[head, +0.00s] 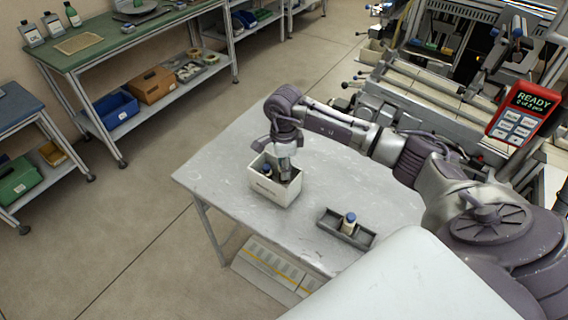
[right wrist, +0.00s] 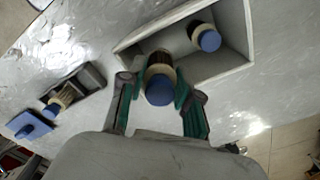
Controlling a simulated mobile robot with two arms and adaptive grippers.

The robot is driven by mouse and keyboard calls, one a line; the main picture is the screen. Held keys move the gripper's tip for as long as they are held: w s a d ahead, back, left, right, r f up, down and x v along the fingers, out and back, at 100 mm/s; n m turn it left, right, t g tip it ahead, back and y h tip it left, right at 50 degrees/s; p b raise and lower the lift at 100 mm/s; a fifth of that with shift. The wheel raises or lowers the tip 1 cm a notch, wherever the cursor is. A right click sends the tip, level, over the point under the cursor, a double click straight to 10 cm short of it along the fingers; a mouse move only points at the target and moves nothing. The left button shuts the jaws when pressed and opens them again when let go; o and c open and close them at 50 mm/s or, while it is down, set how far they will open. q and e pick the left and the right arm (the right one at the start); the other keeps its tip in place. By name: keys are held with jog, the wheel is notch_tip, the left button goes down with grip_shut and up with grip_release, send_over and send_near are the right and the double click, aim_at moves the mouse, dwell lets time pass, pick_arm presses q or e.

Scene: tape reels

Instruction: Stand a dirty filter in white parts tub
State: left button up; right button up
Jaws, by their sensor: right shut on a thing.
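The white parts tub (head: 272,191) stands on the grey table, and its wall shows in the right wrist view (right wrist: 238,67). My right gripper (head: 285,172) is at the tub's opening, pointing down. In the right wrist view the gripper (right wrist: 160,95) is shut on a filter with brown pleats and a blue cap (right wrist: 159,86), cap toward the camera. I cannot tell whether this filter touches the tub's floor. Another blue-capped filter (right wrist: 207,38) stands inside the tub. A third blue-capped filter (head: 350,221) stands in a dark grey tray (head: 333,228). My left gripper is not in view.
A machine with a red READY panel (head: 520,110) stands at the back right. A green bench (head: 130,40) with bottles stands at the left. A flat blue object (right wrist: 28,125) shows in the right wrist view.

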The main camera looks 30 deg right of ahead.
jog(key=shift+f+b, duration=0.3)
jog(key=shift+f, duration=0.45)
jog(key=shift+f+b, duration=1.8)
jog(key=shift+f, duration=0.15)
jog(key=o, duration=1.2)
jog(key=shift+r, duration=0.1)
notch_tip(320, 180, up, 12)
jog(key=shift+f, duration=0.1)
